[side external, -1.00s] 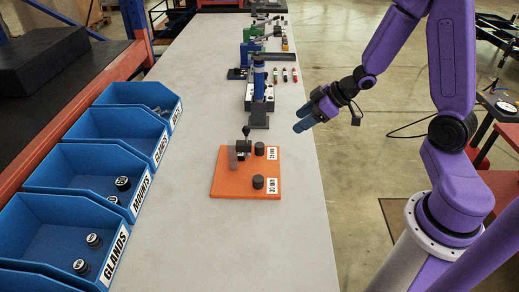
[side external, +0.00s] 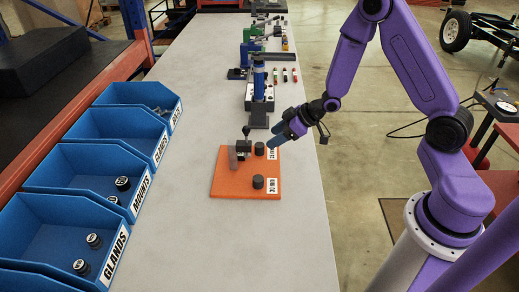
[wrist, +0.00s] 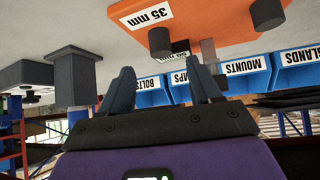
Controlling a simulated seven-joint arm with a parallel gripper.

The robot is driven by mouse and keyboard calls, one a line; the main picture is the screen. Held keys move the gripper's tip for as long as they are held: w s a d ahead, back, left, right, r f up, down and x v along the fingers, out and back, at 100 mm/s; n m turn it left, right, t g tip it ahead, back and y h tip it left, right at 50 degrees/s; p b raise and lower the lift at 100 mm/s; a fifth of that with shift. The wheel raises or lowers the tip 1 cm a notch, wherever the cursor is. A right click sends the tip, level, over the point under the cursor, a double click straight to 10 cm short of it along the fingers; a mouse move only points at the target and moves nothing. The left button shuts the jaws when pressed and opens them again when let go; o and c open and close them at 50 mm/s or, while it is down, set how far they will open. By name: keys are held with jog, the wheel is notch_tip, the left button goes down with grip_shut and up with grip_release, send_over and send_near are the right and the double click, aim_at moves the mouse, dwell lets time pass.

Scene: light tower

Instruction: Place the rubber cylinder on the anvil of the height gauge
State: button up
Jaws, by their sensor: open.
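An orange board (side external: 228,184) lies on the bench. It carries a small gauge (side external: 242,150) with a grey upright, a dark block and a black knob on top. Two black rubber cylinders stand upright on its right side: the far one (side external: 259,148) by a label reading 35 mm in the wrist view, and the near one (side external: 258,182) by a 30 mm label. My gripper (side external: 276,143) is open and empty, just right of the far cylinder and apparently above the board's edge. In the wrist view the far cylinder (wrist: 159,42) is beyond the open fingers (wrist: 164,84). The anvil is not clearly visible.
Blue bins (side external: 50,215) labelled GLANDS, MOUNTS and others line the left. A grey pedestal (side external: 259,116) and a blue-columned fixture (side external: 259,78) stand behind the board. The bench left of the board is clear.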

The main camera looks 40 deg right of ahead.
aim_at(262, 145)
jog(key=shift+s+x, duration=0.2)
jog(key=shift+x, duration=3.1)
jog(key=shift+f, duration=0.2)
grip_shut()
jog(key=shift+r, duration=0.15)
